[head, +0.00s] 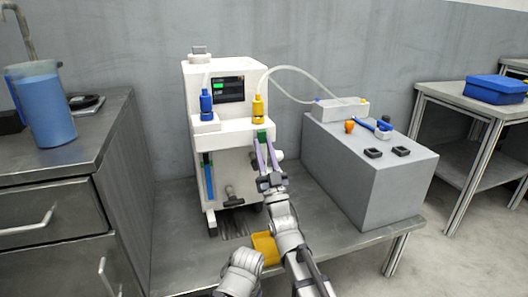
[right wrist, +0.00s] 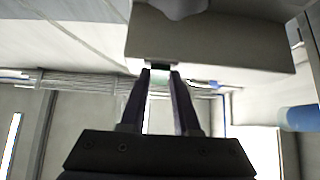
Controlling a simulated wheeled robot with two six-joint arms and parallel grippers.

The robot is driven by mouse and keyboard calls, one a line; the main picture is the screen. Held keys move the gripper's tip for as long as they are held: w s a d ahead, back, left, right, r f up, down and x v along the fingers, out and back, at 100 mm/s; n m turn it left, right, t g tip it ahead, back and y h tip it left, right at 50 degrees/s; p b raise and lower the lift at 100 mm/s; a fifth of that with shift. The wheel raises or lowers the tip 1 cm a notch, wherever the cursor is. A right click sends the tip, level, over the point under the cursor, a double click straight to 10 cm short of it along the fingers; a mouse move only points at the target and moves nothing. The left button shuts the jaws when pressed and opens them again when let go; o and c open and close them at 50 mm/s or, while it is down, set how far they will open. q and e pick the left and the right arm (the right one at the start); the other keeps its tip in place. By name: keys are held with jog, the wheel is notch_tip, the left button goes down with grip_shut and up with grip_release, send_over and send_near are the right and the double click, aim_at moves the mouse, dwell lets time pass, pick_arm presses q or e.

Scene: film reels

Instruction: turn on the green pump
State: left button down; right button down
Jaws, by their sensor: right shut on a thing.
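The white machine (head: 231,130) stands on the metal table, with a small dark screen (head: 228,89) showing a green patch. A blue fitting (head: 206,104) and a yellow fitting (head: 257,108) stand on its front ledges. A small green part (head: 262,135) sits below the yellow fitting. My right gripper (head: 264,143) reaches up to the machine's front and is shut on this green part. The fingers hide much of the part.
A grey box (head: 365,175) with a white unit (head: 340,109) and several small parts on top stands right of the machine. A clear tube (head: 292,69) joins machine and unit. A yellow tray (head: 265,247) lies low in front. A blue jug (head: 45,108) stands on the left counter.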

jog(key=c, duration=0.6)
grip_release()
jog(key=shift+c, duration=0.2)
jog(key=b+v, duration=0.5)
jog(key=v, duration=0.2)
jog(key=shift+f, duration=0.2)
jog(key=shift+s, duration=0.15)
